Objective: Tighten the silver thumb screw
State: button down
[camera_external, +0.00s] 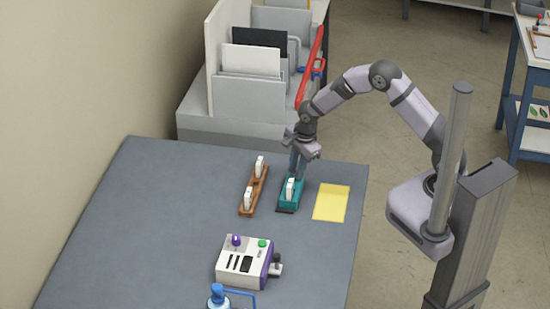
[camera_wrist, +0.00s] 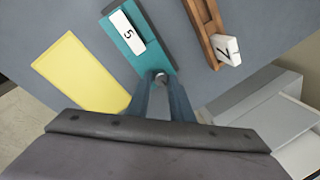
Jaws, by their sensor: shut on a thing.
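The silver thumb screw (camera_wrist: 161,78) shows as a small round metal head at the near end of the teal block in the wrist view. My gripper (camera_wrist: 161,86) is shut on the screw, its two blue-grey fingers at either side of the head. The teal block (camera_wrist: 146,54) carries a white tag marked 5 and has a dark base. In the external view my gripper (camera_external: 298,174) points down at the far end of the teal block (camera_external: 292,203). The screw is hidden by the fingers there.
A wooden rail (camera_external: 261,183) with white tags lies left of the teal block. A yellow sheet (camera_external: 331,203) lies to its right. A white and purple device (camera_external: 242,262) and a blue bottle (camera_external: 217,297) stand nearer the camera. A grey unit with a red bar (camera_external: 311,62) stands behind the table.

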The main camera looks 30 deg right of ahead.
jog(key=shift+m+b, duration=0.35)
jog(key=shift+m, duration=0.15)
jog(key=c, duration=1.6)
grip_release()
jog(key=shift+o, duration=0.2)
jog(key=shift+r, duration=0.1)
jog(key=b+v, duration=0.2)
jog(key=v, duration=0.5)
jog(key=shift+a+r, duration=0.1)
jog(key=shift+r, duration=0.05)
